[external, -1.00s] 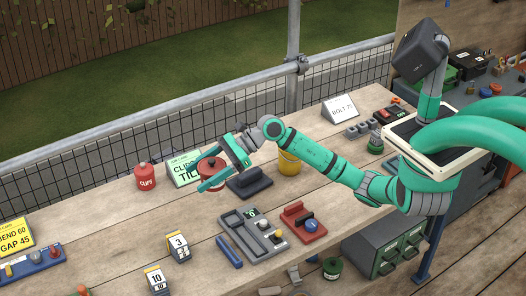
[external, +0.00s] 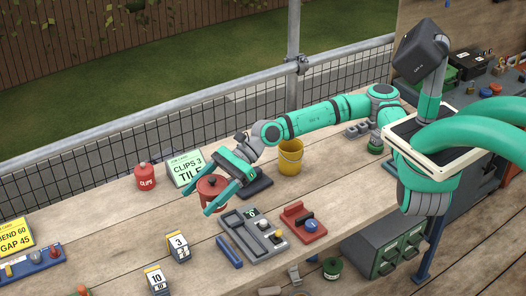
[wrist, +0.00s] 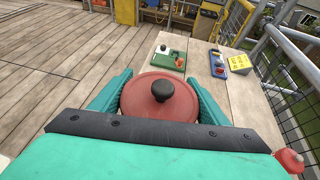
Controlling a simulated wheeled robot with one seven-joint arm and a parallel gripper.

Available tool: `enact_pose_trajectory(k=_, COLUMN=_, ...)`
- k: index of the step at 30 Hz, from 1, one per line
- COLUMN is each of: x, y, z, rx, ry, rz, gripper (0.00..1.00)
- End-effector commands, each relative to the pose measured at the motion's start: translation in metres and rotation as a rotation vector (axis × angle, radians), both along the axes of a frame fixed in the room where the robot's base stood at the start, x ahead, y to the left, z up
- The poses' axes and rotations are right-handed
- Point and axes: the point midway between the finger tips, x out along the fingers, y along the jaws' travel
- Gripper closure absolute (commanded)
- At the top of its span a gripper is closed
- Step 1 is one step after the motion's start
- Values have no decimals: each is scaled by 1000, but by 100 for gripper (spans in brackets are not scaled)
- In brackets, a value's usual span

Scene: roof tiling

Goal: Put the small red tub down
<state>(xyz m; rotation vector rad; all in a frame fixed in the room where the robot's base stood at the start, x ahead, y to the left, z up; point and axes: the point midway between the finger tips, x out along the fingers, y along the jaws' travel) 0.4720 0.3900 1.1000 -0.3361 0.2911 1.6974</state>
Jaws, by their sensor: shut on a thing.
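My gripper (external: 222,188) is shut on a red tub (external: 210,194), which hangs upright between the two teal fingers. In the wrist view the tub's round red lid with its dark knob (wrist: 160,98) lies between the fingers. The tub is over the bench or on it, left of the grey tray; I cannot tell whether its base touches the wood. A second red tub marked CLIPS (external: 145,177) stands further left on the bench, and its edge shows in the wrist view (wrist: 291,161).
A job card (external: 186,168) stands just behind the held tub. A yellow bucket (external: 290,158), a dark pad (external: 258,187), a grey tray (external: 264,240) and a red block (external: 304,221) are to the right. Number cards (external: 178,248) stand in front. Bare wood lies to the left.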

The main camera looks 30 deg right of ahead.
Motion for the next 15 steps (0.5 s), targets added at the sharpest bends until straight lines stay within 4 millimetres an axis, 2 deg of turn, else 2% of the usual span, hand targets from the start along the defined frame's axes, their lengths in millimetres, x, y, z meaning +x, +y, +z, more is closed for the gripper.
enact_pose_trajectory(k=8, x=-12, y=-24, z=-33, rx=-9, ry=-2, rz=-79, gripper=56)
enact_pose_trajectory(k=15, x=6, y=-74, z=-78, rx=-3, ry=2, rz=-266, gripper=56)
